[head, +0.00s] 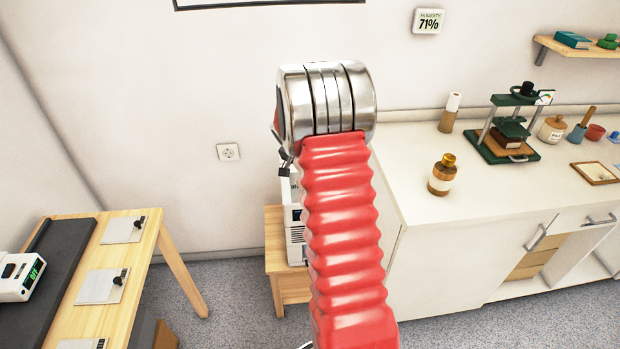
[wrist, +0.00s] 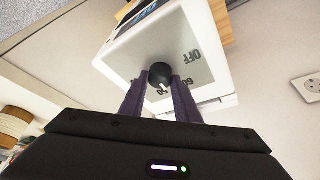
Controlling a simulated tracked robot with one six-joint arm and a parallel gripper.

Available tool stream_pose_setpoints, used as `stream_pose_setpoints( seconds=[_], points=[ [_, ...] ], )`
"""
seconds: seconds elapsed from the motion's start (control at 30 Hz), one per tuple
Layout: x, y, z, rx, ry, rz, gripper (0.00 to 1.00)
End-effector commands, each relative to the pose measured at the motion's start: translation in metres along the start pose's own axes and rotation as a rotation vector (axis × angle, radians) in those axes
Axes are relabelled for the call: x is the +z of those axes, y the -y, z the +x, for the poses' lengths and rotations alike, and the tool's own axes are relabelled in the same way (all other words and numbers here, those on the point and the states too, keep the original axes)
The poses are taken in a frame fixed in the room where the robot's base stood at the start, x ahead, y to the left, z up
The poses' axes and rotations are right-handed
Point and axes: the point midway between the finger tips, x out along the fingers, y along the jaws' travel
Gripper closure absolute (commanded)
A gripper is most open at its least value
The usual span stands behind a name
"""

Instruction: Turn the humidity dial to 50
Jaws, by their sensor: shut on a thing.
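The humidity dial is a round black knob (wrist: 160,72) on the grey panel of a white device (wrist: 125,52), seen in the wrist view. My gripper (wrist: 161,80) has its two dark purple fingers shut on the knob, one on each side. A pale mark on the knob points down in the picture, toward digits that look like 50, partly covered. OFF and another number, probably 60, show to the right.
The device stands on a wooden stool (head: 274,240) beside a white counter (head: 425,265). A wooden table (head: 150,235) with a dark belt (head: 50,285) is at left. A socket (head: 229,152) is on the wall.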

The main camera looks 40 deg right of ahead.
Motion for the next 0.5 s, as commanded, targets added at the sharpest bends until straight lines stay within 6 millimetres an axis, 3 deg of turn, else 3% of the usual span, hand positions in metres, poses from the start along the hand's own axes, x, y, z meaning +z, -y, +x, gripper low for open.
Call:
stream_pose_setpoints(
  seconds=[0.5],
  points=[
    [0.0022,0.009,0.0004,0.152,0.003,0.387,0.93]
  ],
)
